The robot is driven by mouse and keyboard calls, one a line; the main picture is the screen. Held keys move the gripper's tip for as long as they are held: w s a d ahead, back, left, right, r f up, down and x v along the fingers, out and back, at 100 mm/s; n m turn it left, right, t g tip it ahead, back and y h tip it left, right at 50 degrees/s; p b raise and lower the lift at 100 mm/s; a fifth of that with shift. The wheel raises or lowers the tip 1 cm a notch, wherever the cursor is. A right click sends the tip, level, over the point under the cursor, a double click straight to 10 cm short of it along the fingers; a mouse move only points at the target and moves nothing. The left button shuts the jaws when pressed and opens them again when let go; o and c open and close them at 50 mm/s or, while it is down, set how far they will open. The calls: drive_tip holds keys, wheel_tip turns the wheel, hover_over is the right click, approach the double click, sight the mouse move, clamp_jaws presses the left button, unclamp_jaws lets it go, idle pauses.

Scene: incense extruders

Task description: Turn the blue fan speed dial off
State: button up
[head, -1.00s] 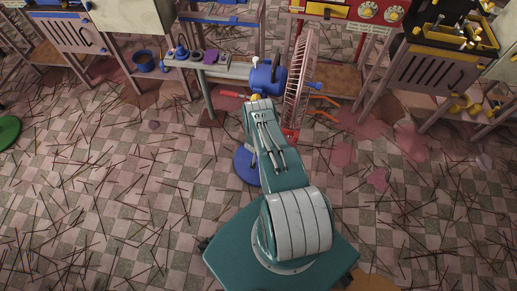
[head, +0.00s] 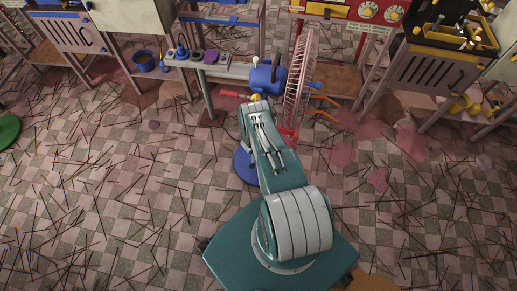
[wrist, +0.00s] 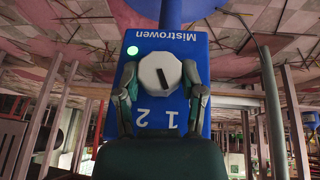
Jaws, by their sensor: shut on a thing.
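In the wrist view the pale octagonal dial (wrist: 149,75) sits on a blue control panel (wrist: 190,45) that reads upside down, with "Mistrowen", a "1" and a "2". The dial's black mark is slightly slanted, near upright in the picture. A small light (wrist: 132,50) on the panel glows green. My gripper (wrist: 160,70) has one finger on each side of the dial and is shut on it. In the head view my arm hides the dial, panel and fingers. The blue fan motor (head: 264,77) and pale fan cage (head: 300,82) stand just beyond my arm's end.
A blue round base (head: 244,166) is on the floor beside my arm. A bench with small items (head: 205,57) stands behind left, and a rack with a yellow tray (head: 455,45) at right. Thin sticks litter the checkered floor.

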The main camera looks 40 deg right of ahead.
drive_tip(key=shift+w+r+g+h, duration=0.1)
drive_tip(key=shift+w+g+h, duration=0.2)
drive_tip(key=shift+g+h, duration=0.2)
drive_tip(key=shift+w+a+n+g+h, duration=0.1)
drive_tip(key=shift+n+g+h, duration=0.3)
drive_tip(key=shift+g+h, duration=0.55)
drive_tip(key=o, duration=1.1)
drive_tip(key=shift+o, duration=0.2)
drive_tip(key=shift+a, duration=0.1)
drive_tip(key=s+v, duration=0.1)
drive_tip(key=v, duration=1)
drive_tip(key=shift+w+a+r, duration=0.25)
drive_tip(key=shift+w, duration=0.3)
